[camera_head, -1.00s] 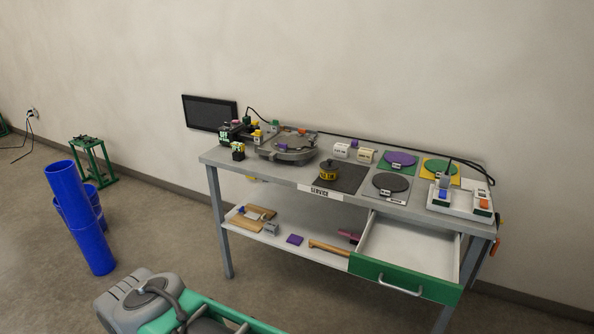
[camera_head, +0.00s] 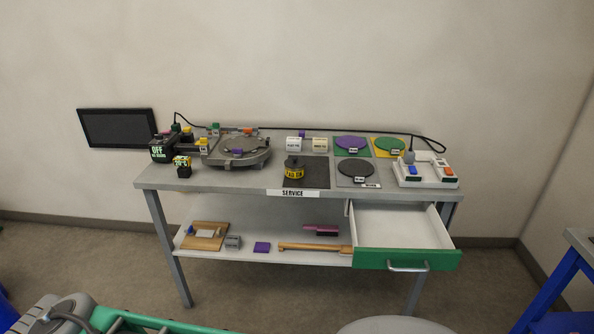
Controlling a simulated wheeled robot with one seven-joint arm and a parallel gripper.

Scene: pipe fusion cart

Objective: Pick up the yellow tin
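The yellow tin (camera_head: 294,173) is a small round can with a dark lid or knob on top and dark lettering on its side. It stands upright on a dark square mat (camera_head: 316,173) on the cart top, behind the "SERVICE" label. Nothing touches it or hides it. My gripper cannot be made out in the head view.
The cart (camera_head: 233,186) has an open, empty drawer (camera_head: 405,230) jutting out at front right. A round heater plate (camera_head: 236,151) stands left of the tin, labelled white blocks behind it, coloured discs and a switch box (camera_head: 425,171) right. A blue-legged table (camera_head: 560,285) is far right.

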